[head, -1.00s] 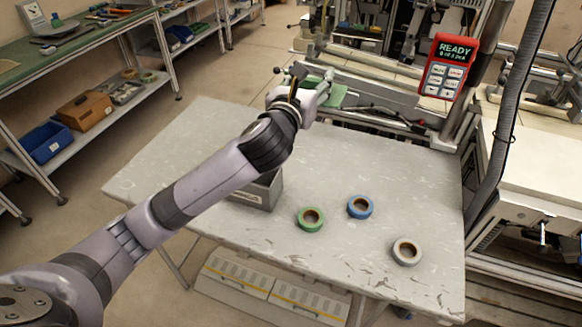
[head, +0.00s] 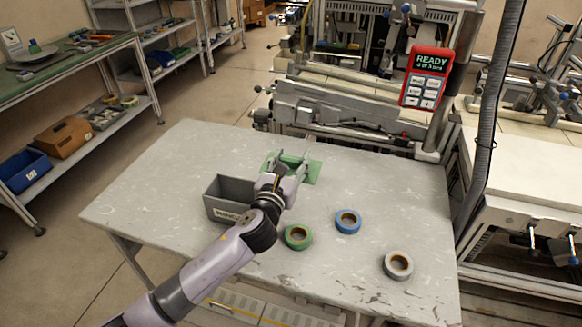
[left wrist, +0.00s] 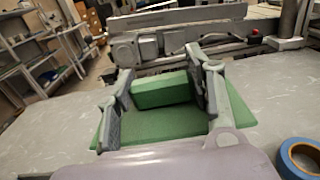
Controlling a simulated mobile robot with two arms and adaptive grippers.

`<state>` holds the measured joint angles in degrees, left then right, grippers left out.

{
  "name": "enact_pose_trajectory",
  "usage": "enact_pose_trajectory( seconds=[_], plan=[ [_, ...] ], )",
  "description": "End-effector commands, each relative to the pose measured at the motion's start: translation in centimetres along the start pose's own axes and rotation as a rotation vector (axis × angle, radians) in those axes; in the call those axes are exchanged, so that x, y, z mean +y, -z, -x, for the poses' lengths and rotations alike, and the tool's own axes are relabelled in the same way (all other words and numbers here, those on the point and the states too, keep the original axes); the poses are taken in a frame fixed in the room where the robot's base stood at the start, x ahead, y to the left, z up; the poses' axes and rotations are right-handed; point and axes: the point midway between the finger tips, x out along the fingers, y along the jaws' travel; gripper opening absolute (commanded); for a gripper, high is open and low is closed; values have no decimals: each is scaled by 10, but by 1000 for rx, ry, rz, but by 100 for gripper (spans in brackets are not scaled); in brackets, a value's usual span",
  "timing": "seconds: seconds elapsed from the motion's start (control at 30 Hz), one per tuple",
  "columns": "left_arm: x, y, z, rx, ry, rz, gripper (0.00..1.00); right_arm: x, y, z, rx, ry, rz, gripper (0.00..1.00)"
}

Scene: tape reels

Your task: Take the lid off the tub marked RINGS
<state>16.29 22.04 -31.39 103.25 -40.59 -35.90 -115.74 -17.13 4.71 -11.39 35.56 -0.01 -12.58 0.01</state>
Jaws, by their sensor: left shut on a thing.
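The grey tub (head: 228,205) stands on the table with its top open; its front label is partly hidden by my arm, and its visible letters look like RINGS. The green lid (head: 316,172) is off the tub, to its right and farther back, lying flat at or just above the tabletop; I cannot tell if it touches. My left gripper (head: 293,162) is shut on the lid's block handle. In the left wrist view the fingers (left wrist: 163,78) stand on both sides of the green handle (left wrist: 160,91). My right gripper is not in view.
A green tape reel (head: 298,237), a blue reel (head: 348,222) and a grey reel (head: 398,265) lie on the table (head: 140,190) at the front right. A red READY panel (head: 427,77) and machinery stand behind. The table's left and back right are clear.

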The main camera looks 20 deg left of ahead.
Motion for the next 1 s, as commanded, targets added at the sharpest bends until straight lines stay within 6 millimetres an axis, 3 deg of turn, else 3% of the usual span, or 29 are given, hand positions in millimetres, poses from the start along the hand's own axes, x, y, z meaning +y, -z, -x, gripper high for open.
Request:
enact_pose_trajectory(
  seconds=[0.1, 0.7, 0.73, 1.0],
  plan=[
    [0, 17, 0, 1, -2, 2, 15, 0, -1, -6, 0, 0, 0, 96],
    [0, 28, 0, -1, 0, -1, 15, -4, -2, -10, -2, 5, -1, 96],
    [0, 26, 0, -1, 0, -1, 50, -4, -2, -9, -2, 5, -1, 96],
    [0, 26, 0, 0, 0, -1, 68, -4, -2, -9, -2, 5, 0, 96]
  ],
)
